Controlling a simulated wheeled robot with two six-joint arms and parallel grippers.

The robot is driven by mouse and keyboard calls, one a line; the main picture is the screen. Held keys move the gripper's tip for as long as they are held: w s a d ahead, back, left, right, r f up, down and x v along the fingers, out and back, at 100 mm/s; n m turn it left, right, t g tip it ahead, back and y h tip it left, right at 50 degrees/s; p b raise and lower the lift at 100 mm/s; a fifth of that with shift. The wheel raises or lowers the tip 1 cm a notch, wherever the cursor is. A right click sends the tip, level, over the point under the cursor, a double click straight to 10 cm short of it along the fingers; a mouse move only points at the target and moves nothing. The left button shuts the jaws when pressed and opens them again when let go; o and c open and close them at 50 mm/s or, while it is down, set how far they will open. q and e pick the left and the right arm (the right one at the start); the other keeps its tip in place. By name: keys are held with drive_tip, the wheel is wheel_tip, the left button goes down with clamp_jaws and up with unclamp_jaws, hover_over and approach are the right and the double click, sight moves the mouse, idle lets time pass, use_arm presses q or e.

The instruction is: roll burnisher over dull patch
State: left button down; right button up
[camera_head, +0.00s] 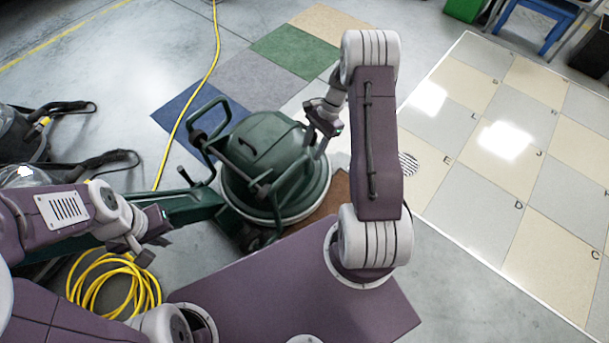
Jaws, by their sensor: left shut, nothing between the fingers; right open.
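The burnisher (262,150) is a dark green round machine with a pale skirt and tubular handles. It stands on the floor in the middle, left of the glossy tile field (510,218), whose cream and grey tiles carry letters. Bright reflections lie on some of these tiles; I cannot tell which part is the dull patch. My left gripper (140,252) is shut and empty, near the green bar left of the burnisher. My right gripper (322,116) is open beside the machine's upper right; whether it touches a handle is unclear. My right arm hides part of the floor between machine and tiles.
A yellow cord (183,112) runs along the floor at left, and a coiled yellow hose (110,284) lies at lower left. Black equipment (60,150) stands at far left. Coloured floor squares (290,52) lie behind the burnisher. A round striped grate (408,164) is at the tile edge.

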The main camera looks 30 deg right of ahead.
sight(305, 171)
drive_tip(key=shift+r, duration=0.1)
drive_tip(key=b+x, duration=0.5)
drive_tip(key=x, duration=0.4)
drive_tip(key=shift+d, duration=0.1)
clamp_jaws()
idle(1.1)
